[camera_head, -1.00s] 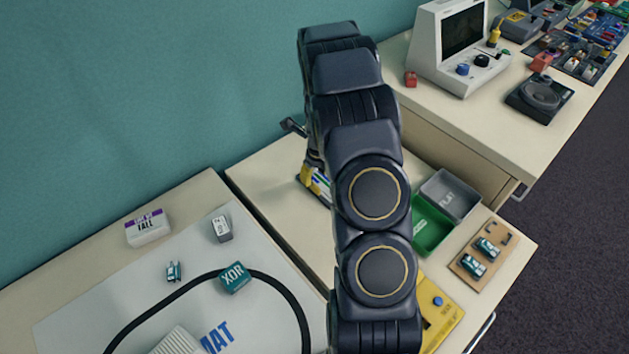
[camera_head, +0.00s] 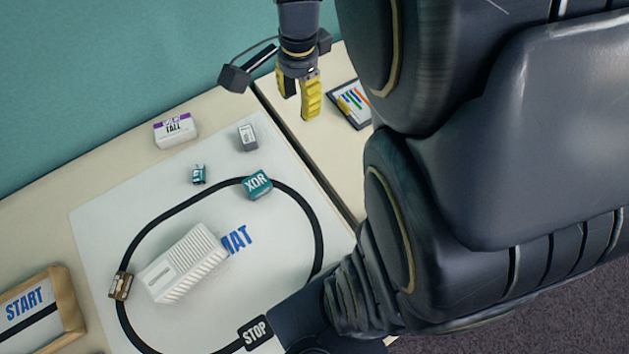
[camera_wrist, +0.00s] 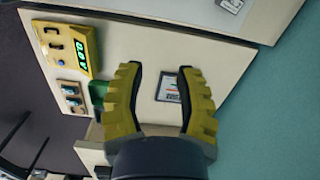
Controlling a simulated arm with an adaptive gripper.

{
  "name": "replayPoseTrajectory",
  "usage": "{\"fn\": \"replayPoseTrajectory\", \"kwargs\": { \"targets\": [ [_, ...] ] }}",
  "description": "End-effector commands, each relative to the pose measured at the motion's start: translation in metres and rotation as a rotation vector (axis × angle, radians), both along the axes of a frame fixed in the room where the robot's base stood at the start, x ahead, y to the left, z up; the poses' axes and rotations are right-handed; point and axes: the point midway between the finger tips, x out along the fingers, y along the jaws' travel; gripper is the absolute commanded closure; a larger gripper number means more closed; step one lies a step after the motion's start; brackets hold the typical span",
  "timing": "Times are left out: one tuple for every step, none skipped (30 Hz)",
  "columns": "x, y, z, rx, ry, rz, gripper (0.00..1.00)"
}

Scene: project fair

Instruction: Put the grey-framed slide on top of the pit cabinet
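In the wrist view my gripper (camera_wrist: 161,76) is open and empty. No label shows which cabinet is the pit cabinet. My arm hides much of this cabinet top in the head view.
The wrist view shows a yellow device (camera_wrist: 66,45), a green tray (camera_wrist: 98,92) and a board with blue switches (camera_wrist: 72,100) on the same top. The mat (camera_head: 100,225) holds a white ribbed block (camera_head: 183,262) and an XOR block (camera_head: 257,184). Bare top surrounds the slide.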

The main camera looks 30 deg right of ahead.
Motion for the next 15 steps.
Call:
{"fn": "replayPoseTrajectory", "kwargs": {
  "targets": [
    [-0.019,0.019,0.012,0.004,0.004,0.198,0.66],
    [-0.032,0.029,0.017,0.008,0.010,0.323,0.66],
    [-0.048,0.040,0.023,0.015,0.022,0.488,0.66],
    [-0.061,0.047,0.027,0.019,0.028,0.607,0.66],
    [-0.073,0.053,0.030,0.023,0.036,0.719,0.66],
    [-0.089,0.060,0.034,0.030,0.045,0.863,0.66],
    [-0.099,0.063,0.037,0.031,0.048,0.961,0.66],
    [-0.108,0.066,0.039,0.032,0.051,1.052,0.66],
    [-0.120,0.069,0.041,0.036,0.057,1.160,0.66],
    [-0.128,0.070,0.041,0.041,0.066,1.230,0.66],
    [-0.135,0.071,0.042,0.046,0.073,1.291,0.66],
    [-0.142,0.072,0.043,0.048,0.078,1.357,0.66],
    [-0.146,0.072,0.043,0.048,0.082,1.397,0.66],
    [-0.149,0.072,0.043,0.049,0.083,1.428,0.66],
    [-0.151,0.072,0.043,0.051,0.086,1.459,0.66]
  ]
}}
